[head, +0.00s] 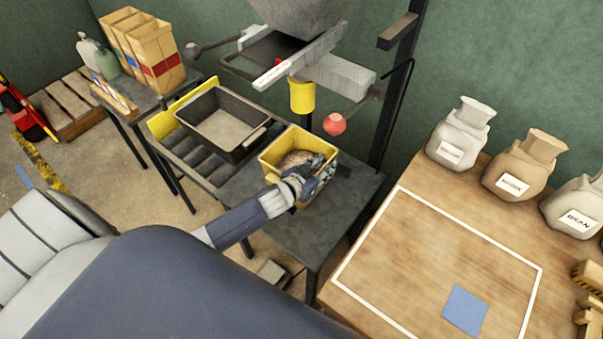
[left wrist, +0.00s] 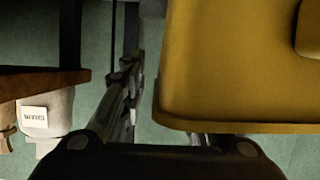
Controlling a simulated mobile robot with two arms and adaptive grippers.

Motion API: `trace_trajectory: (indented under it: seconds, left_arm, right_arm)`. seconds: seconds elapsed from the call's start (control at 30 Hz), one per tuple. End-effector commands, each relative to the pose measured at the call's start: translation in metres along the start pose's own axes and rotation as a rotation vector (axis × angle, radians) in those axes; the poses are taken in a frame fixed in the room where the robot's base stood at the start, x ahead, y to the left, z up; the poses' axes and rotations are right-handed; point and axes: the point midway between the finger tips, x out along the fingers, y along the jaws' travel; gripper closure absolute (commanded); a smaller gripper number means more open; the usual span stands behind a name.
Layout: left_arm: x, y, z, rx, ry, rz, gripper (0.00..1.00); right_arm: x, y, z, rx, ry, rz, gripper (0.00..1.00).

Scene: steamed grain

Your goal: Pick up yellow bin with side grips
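The yellow bin (head: 268,172) stands on a dark metal stand below the hopper, with brown grain inside. My left gripper (head: 320,172) is at the bin's right side, close to its rim. In the left wrist view the yellow bin (left wrist: 225,75) fills the upper right. One finger of my left gripper (left wrist: 125,95) shows just left of the bin's edge, with a narrow gap between them. The other finger is mostly hidden behind the bin. The gripper looks open, and I see no clear hold on a side grip. My right gripper is out of view.
A dark tray (head: 222,125) sits on the roller stand left of the bin. A yellow spout (head: 302,96) and red knob (head: 334,124) hang close above the bin. A wooden table (head: 430,260) with a white outline, blue square and sacks at its back stands right.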

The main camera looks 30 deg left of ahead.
Motion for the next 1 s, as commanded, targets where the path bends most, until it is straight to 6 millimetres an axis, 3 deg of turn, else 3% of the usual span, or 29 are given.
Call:
trace_trajectory:
  seconds: [0.07,0.17,0.2,0.77,1.0]
  left_arm:
    - [0.000,0.000,0.000,0.000,0.000,0.000,0.76]
    - [0.000,0.000,0.000,0.000,0.000,0.000,0.99]
    - [0.000,0.000,0.000,0.000,0.000,0.000,1.00]
    - [-0.001,0.002,-0.005,-0.007,0.006,0.004,1.00]
    - [-0.007,0.002,-0.017,-0.005,0.004,0.004,1.00]
  right_arm:
    - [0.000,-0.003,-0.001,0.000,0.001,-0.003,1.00]
    - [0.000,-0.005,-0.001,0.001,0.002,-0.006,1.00]
    - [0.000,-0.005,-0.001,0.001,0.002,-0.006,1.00]
    - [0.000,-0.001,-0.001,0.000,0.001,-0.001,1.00]
    - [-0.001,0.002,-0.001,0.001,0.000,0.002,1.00]
